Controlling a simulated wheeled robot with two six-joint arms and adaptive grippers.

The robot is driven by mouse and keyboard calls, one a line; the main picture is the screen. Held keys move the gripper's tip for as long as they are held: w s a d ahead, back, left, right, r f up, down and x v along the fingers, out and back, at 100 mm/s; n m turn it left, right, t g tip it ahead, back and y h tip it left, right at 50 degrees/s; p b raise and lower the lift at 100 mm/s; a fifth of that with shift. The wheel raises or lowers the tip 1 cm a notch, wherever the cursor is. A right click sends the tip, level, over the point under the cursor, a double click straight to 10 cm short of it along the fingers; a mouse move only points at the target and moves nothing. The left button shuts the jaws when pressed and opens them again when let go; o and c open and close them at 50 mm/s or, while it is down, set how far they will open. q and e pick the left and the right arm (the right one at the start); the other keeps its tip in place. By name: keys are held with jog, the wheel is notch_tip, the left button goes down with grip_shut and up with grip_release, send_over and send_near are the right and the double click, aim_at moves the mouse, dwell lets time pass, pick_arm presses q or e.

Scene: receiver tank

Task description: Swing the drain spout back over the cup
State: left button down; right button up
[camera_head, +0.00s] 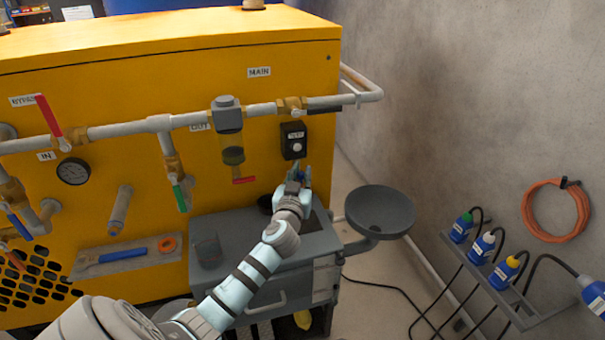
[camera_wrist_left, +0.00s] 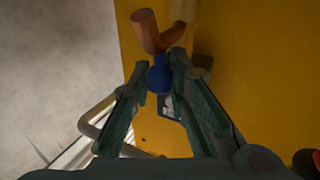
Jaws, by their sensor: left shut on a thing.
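My left gripper (camera_head: 298,178) is in front of the yellow cabinet's lower right, below the black switch box. In the left wrist view its fingers (camera_wrist_left: 160,74) are closed around a blue piece (camera_wrist_left: 160,80). A copper-brown bent pipe (camera_wrist_left: 150,35), seemingly the drain spout, shows just beyond the blue piece. In the head view my gripper and wrist hide most of this spot. A dark round cup-like thing (camera_head: 265,203) shows partly, just left of my wrist. A grey see-through container (camera_head: 207,250) stands on the cart's left side. My right gripper is not in view.
A grey funnel dish (camera_head: 380,211) sticks out right of the grey cart (camera_head: 235,222). White pipes (camera_head: 105,130) and a sight glass (camera_head: 230,130) run above my gripper. Several bottles stand on a shelf (camera_head: 500,275) at the right wall. The floor between has cables.

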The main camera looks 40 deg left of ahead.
pick_arm(q)
jog(key=m+h, duration=0.1)
jog(key=s+a+m+t+h, duration=0.1)
jog(key=h, duration=0.1)
jog(key=m+t+h, duration=0.1)
jog(key=h, duration=0.1)
jog(key=shift+s+a+m, duration=0.2)
jog(key=shift+a+m, duration=0.05)
jog(key=shift+m, duration=0.15)
jog(key=c, duration=1.5)
grip_release()
jog(key=s, duration=0.4)
jog(key=s+d, duration=0.1)
jog(key=s, duration=0.3)
jog(key=s+d, duration=0.1)
jog(key=s, duration=0.3)
jog(key=shift+d, duration=0.1)
